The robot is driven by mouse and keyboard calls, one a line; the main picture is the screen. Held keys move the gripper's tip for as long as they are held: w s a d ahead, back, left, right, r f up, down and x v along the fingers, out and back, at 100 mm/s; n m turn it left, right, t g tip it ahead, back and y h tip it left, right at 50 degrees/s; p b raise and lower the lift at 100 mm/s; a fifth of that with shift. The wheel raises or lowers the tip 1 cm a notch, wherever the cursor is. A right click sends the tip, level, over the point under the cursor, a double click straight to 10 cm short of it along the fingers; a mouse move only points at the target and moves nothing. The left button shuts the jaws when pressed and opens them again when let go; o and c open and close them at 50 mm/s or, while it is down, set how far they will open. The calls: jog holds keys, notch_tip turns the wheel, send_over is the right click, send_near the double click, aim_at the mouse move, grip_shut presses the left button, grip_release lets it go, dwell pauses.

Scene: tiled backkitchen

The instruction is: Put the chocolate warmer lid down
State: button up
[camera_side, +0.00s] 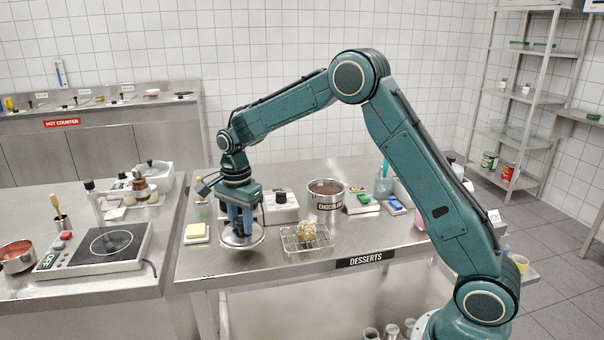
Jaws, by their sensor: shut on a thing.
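The chocolate warmer lid (243,241) is a round, pale, shiny disc at the left end of the desserts table (210,270). My gripper (241,222) points down over it and is shut on it, with the fingers hiding its middle. The lid looks level and very near the tabletop; I cannot tell whether it touches. The chocolate warmer (325,203) is a steel pot with a dark label, open at the top with brown contents showing. It stands right of my gripper.
A wire rack (307,240) with a lumpy golden item (307,230) lies just right of the lid. Yellow sticky notes (196,231) lie to its left. A grey box with a black knob (281,205) stands behind. The table's front left is bare.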

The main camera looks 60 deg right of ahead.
aim_at(242, 232)
jog(key=shift+f, duration=0.1)
jog(key=shift+f, duration=2.05)
jog(key=shift+f, duration=0.1)
jog(key=o, duration=1)
notch_tip(242, 232, up, 12)
jog(key=shift+r, duration=0.1)
